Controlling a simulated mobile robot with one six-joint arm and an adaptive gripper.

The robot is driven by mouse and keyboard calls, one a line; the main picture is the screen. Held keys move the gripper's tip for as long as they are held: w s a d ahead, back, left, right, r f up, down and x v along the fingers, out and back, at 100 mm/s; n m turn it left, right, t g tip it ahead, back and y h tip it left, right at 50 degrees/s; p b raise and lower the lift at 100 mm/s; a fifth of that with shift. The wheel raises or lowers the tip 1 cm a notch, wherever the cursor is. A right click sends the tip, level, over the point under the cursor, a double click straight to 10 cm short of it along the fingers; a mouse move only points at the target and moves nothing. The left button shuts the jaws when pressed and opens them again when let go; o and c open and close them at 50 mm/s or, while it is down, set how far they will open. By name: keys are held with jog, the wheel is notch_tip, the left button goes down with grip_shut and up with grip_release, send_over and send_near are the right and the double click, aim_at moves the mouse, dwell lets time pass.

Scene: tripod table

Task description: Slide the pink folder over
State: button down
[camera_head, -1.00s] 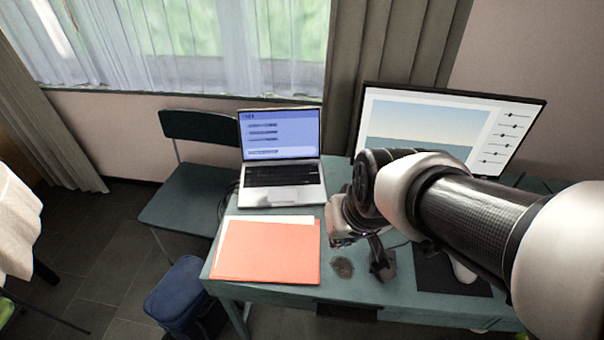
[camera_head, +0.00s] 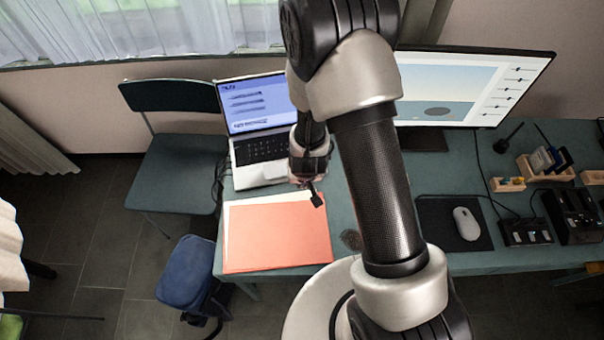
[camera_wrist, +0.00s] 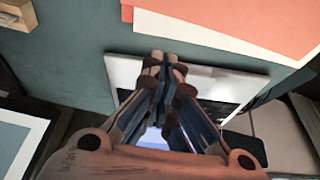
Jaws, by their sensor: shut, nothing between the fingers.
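The pink folder (camera_head: 277,237) lies flat on the left front part of the green table (camera_head: 455,160), with white paper showing along its top and left edges. Its front edge is close to the table's front edge. In the wrist view the folder (camera_wrist: 240,14) shows at the top right. My gripper (camera_head: 317,200) is shut and empty, at the folder's upper right corner in the head view. Whether it touches the folder I cannot tell. In the wrist view my gripper's fingertips (camera_wrist: 163,58) are together in front of the laptop's edge.
An open laptop (camera_head: 262,147) stands behind the folder. A monitor (camera_head: 450,85), a mouse (camera_head: 466,224) on a dark mat and small desk items are to the right. A chair (camera_head: 175,170) and a blue bag (camera_head: 187,272) are beside the table's left end.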

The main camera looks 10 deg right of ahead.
jog(key=b+x, duration=0.2)
jog(key=x, duration=0.6)
